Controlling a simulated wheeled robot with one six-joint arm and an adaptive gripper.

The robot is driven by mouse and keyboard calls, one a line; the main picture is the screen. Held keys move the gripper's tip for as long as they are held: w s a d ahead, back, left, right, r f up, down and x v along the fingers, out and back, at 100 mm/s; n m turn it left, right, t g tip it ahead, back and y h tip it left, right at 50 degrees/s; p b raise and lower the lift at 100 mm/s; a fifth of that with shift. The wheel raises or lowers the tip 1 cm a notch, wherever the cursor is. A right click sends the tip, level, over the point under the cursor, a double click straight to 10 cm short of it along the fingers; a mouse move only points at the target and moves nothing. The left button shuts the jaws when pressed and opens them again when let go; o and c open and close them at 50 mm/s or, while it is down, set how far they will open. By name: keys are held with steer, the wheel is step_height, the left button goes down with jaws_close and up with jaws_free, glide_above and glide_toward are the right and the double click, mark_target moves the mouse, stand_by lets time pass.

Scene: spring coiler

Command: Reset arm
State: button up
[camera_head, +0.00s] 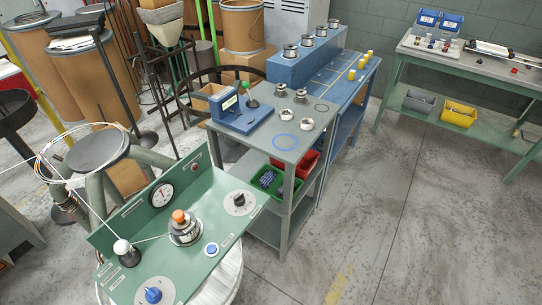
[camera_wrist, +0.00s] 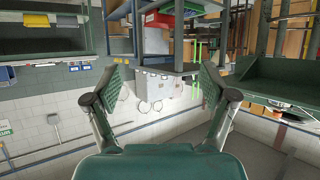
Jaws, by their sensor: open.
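My gripper (camera_wrist: 160,88) shows in the wrist view with its two fingers spread wide and nothing between them. The wrist view looks tilted, with benches and shelves hanging from the top of the picture. My gripper does not show in the head view. In the head view, the green coiler panel (camera_head: 137,215) stands at the lower left. It carries a dial gauge (camera_head: 162,195), a metal spindle with an orange top (camera_head: 184,227), a white-topped post (camera_head: 124,252), a black knob (camera_head: 239,202) and a blue knob (camera_head: 153,295).
A grey table (camera_head: 303,138) with a blue fixture (camera_head: 242,114) and several metal parts stands behind the panel. A blue bench (camera_head: 340,82) adjoins it. A green workbench (camera_head: 484,65) stands at the upper right. The floor (camera_head: 400,215) at right is clear.

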steer(key=s+r+t, duration=0.2)
steer(key=s+r, duration=0.9)
steer(key=r, duration=0.1)
steer(key=shift+r, duration=0.15)
stand_by(0.3)
